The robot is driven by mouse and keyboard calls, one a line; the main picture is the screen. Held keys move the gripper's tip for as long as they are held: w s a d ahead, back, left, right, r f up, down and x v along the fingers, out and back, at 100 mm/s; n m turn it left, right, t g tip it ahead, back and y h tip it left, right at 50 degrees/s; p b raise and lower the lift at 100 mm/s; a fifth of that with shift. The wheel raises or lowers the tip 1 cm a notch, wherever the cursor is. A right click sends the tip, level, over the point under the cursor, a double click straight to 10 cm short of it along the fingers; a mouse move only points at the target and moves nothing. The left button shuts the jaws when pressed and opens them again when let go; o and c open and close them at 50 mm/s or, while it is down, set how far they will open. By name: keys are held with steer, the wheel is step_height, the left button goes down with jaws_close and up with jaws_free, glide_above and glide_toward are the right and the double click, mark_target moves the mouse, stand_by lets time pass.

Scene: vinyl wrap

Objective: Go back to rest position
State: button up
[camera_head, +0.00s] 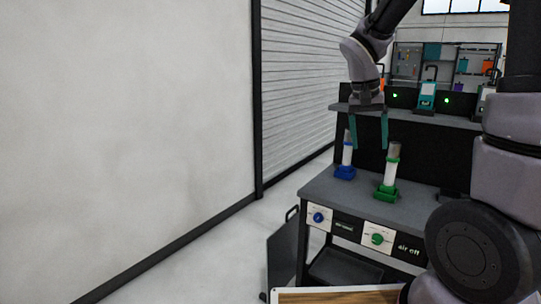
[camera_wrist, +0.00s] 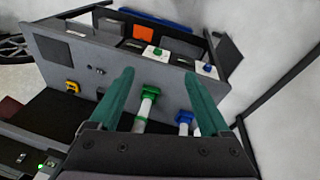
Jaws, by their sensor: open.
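My gripper (camera_head: 369,130) hangs over the workbench (camera_head: 330,190) in the head view, its two teal fingers pointing down. The fingers are apart with nothing between them in the head view. In the wrist view, my gripper (camera_wrist: 156,95) also shows spread teal fingers. A clear cylinder on a green base (camera_head: 387,190) stands upright on the bench, below and right of the fingers. A cylinder on a blue base (camera_head: 345,171) stands to its left. Both also show in the wrist view, the green base (camera_wrist: 153,84) between the fingers in the picture and the blue base (camera_wrist: 184,117) near the right finger.
The bench front has a blue knob (camera_head: 318,217), a green knob (camera_head: 377,239) and an "air off" label. A raised shelf (camera_head: 420,118) with small devices runs behind the cylinders. A dark panel cart (camera_head: 283,255) stands left of the bench. The floor by the white wall is clear.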

steer(key=s+a+r+n+t+y, duration=0.1)
steer(key=s+r+t+y, duration=0.3)
steer(key=s+r, duration=0.8)
steer(key=shift+s+a+t+y, duration=0.2)
steer(key=shift+s+t+y, duration=0.1)
steer(key=shift+s+t, duration=0.8)
